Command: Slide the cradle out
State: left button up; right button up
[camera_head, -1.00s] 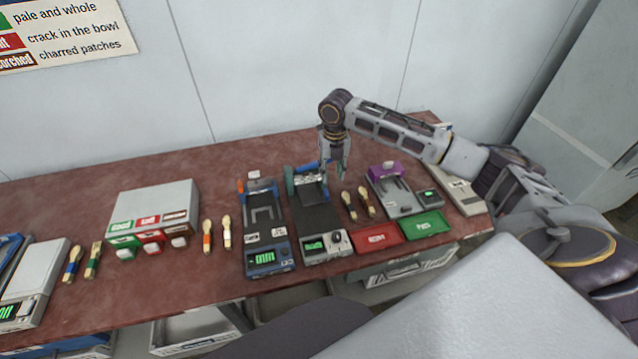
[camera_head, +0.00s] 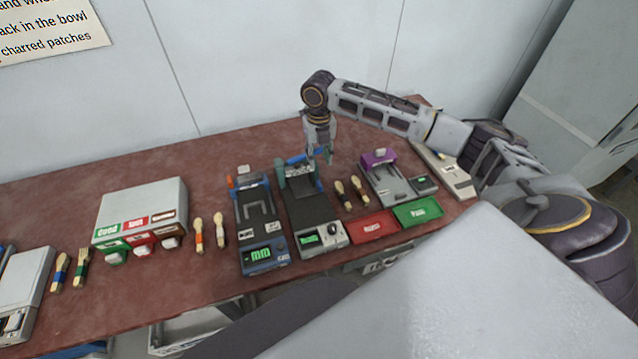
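A dark flatbed machine (camera_head: 311,208) with teal posts, a blue bar at its back and a green display in front stands mid-table. A blue-framed machine (camera_head: 257,222) with a grey U-shaped piece stands to its left. A purple-topped grey machine (camera_head: 386,181) stands to its right. I cannot tell for sure which part is the cradle. My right gripper (camera_head: 320,157) points down at the back right of the dark machine. Its fingers look apart, with nothing clear between them; contact with the machine cannot be told. My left gripper is out of view.
Wooden spoons (camera_head: 350,193) lie right of the dark machine, and more (camera_head: 208,233) lie left of the blue one. A red tray (camera_head: 374,226) and a green tray (camera_head: 417,211) lie at the front right. A sorting box (camera_head: 140,210) stands left. The back left tabletop is clear.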

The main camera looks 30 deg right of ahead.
aim_at(319, 183)
notch_tip(319, 183, down, 13)
jog(key=shift+s+f+p, duration=0.1)
jog(key=shift+p, duration=0.3)
dwell(0.4)
grip_shut()
dwell(0.3)
